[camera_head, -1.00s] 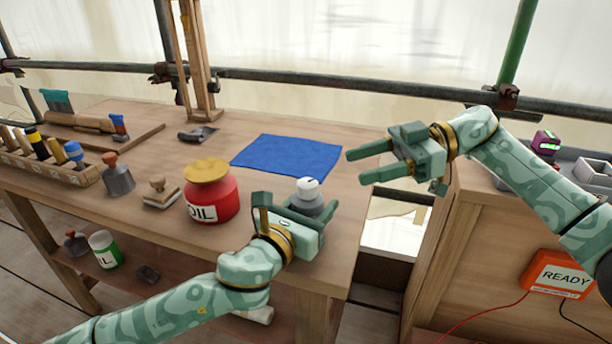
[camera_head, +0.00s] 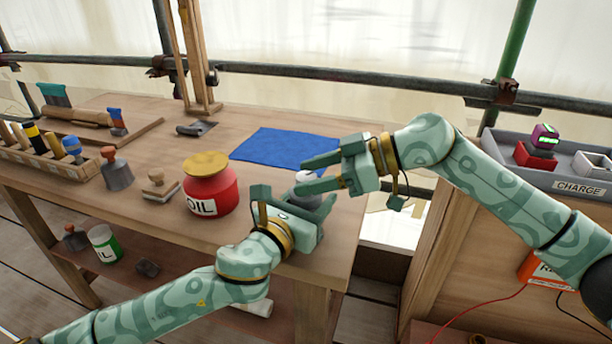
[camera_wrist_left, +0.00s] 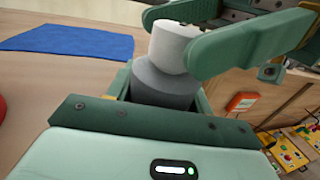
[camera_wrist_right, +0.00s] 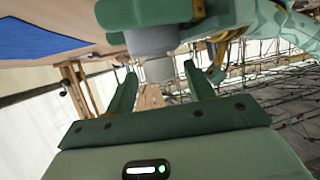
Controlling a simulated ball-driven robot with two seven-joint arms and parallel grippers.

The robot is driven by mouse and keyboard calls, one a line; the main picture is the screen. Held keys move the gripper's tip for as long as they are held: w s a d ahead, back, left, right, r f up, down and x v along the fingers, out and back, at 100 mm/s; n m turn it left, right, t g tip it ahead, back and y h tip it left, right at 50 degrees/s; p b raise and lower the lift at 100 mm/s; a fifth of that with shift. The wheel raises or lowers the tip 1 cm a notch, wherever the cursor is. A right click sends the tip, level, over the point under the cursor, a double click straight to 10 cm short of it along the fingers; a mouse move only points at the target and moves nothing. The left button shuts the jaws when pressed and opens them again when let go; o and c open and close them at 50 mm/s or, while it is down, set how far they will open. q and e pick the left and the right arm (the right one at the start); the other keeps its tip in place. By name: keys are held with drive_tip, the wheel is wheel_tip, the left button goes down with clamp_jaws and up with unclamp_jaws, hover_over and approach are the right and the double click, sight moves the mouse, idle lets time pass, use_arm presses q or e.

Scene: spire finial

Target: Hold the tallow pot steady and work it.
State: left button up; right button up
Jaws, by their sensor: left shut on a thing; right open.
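The tallow pot is a small grey pot with a pale round lid (camera_head: 307,176). It stands upright at the bench's right front corner, its body mostly hidden in the head view. My left gripper (camera_head: 296,203) is shut on its grey body (camera_wrist_left: 163,84), low around it. My right gripper (camera_head: 302,176) is open, reaching in from the right at lid height. In the left wrist view its fingers lie on either side of the pale lid (camera_wrist_left: 172,47). In the right wrist view the lid (camera_wrist_right: 158,70) shows at the open fingertips; I cannot tell if they touch it.
A red oil jar (camera_head: 211,190) stands left of my left gripper. A blue cloth (camera_head: 283,150) lies behind the pot. A wooden stamp (camera_head: 160,188) and a grey tool (camera_head: 115,172) stand further left.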

drive_tip(key=shift+x, duration=0.75)
drive_tip(key=c, duration=1)
